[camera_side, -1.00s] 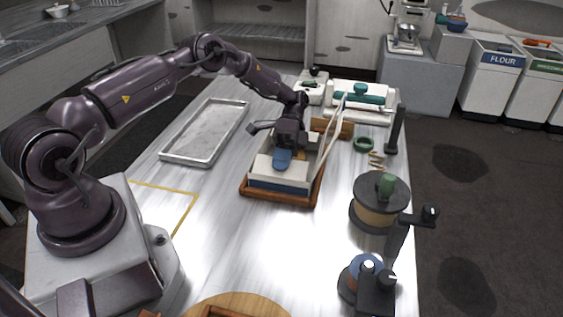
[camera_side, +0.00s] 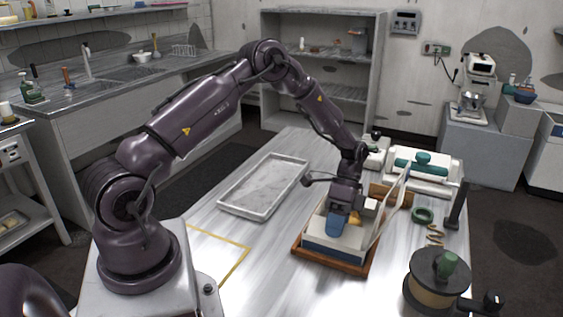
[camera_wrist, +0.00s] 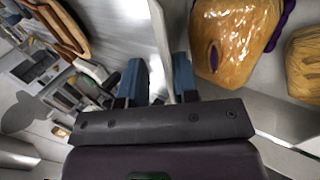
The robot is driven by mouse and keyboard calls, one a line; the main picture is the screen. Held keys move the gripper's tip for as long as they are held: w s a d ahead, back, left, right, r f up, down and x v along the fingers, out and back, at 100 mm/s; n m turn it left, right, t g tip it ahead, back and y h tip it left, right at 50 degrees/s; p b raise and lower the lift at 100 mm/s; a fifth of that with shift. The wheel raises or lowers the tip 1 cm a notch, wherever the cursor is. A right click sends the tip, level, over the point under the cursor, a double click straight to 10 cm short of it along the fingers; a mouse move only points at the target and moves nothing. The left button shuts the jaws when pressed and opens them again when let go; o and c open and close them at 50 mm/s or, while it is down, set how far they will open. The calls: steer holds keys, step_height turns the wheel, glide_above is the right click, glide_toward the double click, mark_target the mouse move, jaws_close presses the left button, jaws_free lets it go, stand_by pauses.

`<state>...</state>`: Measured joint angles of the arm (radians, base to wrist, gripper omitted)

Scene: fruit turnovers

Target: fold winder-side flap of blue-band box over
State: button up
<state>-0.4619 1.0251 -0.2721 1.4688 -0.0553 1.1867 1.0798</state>
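The blue-band box (camera_side: 327,249) is white with a blue band and sits in a wooden tray (camera_side: 345,268). A tall white flap (camera_side: 389,210) stands up, tilted, on its right side. My gripper (camera_side: 336,224) is low over the box, its blue fingers pointing down. In the wrist view my gripper (camera_wrist: 158,80) has its fingers apart, with a thin white panel (camera_wrist: 161,35) edge-on between them, close to the right finger. I cannot tell which flap it is. Golden turnovers (camera_wrist: 235,40) lie right of the panel. My gripper hides part of the box inside.
A winder-like stand with a round drum (camera_side: 437,275) is at the front right. A dark post (camera_side: 457,205), a green ring (camera_side: 423,215) and a white-and-green device (camera_side: 424,165) stand right of and behind the box. An empty grey tray (camera_side: 264,187) lies left, with bare table between.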

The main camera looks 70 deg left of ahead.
steer(key=t+y, duration=0.2)
steer(key=s+d+t+y, duration=0.1)
steer(key=shift+s+d+r, duration=0.1)
steer(key=shift+r, duration=0.2)
steer(key=v, duration=1.3)
steer(key=s+d+r+n+t, duration=0.1)
steer(key=s+d+r+n, duration=0.1)
steer(key=s, duration=0.3)
steer(key=s+d+r+n+t, duration=0.2)
steer(key=s+d+r+n, duration=0.1)
steer(key=s, duration=0.3)
steer(key=s+d+r+n+t+y, duration=0.1)
steer(key=s+d+r+n, duration=0.2)
steer(key=s+r, duration=0.1)
steer(key=shift+s+r, duration=0.35)
steer(key=shift+s, duration=0.3)
